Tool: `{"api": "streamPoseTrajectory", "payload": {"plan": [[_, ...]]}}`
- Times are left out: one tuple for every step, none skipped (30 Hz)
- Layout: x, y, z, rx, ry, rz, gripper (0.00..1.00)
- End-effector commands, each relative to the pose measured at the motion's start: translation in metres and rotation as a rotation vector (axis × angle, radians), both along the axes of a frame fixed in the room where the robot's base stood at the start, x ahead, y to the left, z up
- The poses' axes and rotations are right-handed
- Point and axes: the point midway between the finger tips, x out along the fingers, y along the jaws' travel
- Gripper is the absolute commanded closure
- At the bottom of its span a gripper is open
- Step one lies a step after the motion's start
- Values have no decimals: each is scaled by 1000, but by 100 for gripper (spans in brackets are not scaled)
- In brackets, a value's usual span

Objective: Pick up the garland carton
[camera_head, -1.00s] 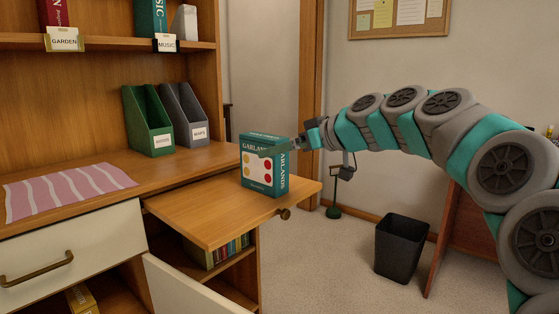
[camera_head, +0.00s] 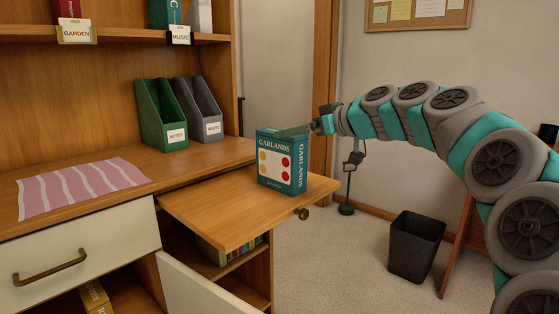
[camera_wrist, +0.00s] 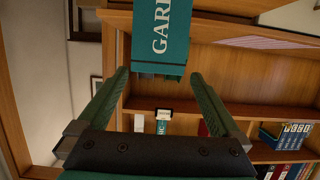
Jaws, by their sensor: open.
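The garland carton (camera_head: 274,168) is a teal box with coloured dots on a white panel and "GARLANDS" lettering. It stands upright on the pulled-out wooden board (camera_head: 225,208), near its right part. My gripper (camera_head: 292,131) is at the carton's top right edge, reaching in from the right, with one finger overlapping the top in the head view. In the wrist view the open gripper (camera_wrist: 160,75) has its two green fingers apart, and the carton (camera_wrist: 160,45) shows ahead, around the gap between the tips. I cannot tell whether a finger touches it.
Green (camera_head: 162,118) and grey (camera_head: 203,112) file holders stand behind on the desk. A pink striped cloth (camera_head: 80,187) lies at left. A shelf edge (camera_head: 130,36) runs above. A cream door (camera_head: 205,290) stands open below the board. A black bin (camera_head: 416,247) is on the floor.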

Motion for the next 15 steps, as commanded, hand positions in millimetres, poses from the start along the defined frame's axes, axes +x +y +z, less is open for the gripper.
{"api": "streamPoseTrajectory", "payload": {"plan": [[3,4,-2,-1,2,1,0],[5,5,-3,-1,2,1,0],[6,7,-4,-2,3,1,0],[7,8,-5,-2,3,0,0],[9,9,-5,-2,3,0,0],[12,12,-7,-2,3,0,0],[14,14,-8,-2,3,1,0],[16,17,-9,-1,4,0,0],[20,21,-11,-2,3,0,0],[23,24,-13,-2,2,0,0],[26,27,-14,-3,1,-1,0],[30,32,-16,-2,0,0,0],[32,35,-17,-2,0,-1,0],[34,37,-18,-2,0,-1,0],[37,40,-20,-2,1,-1,0]]}}
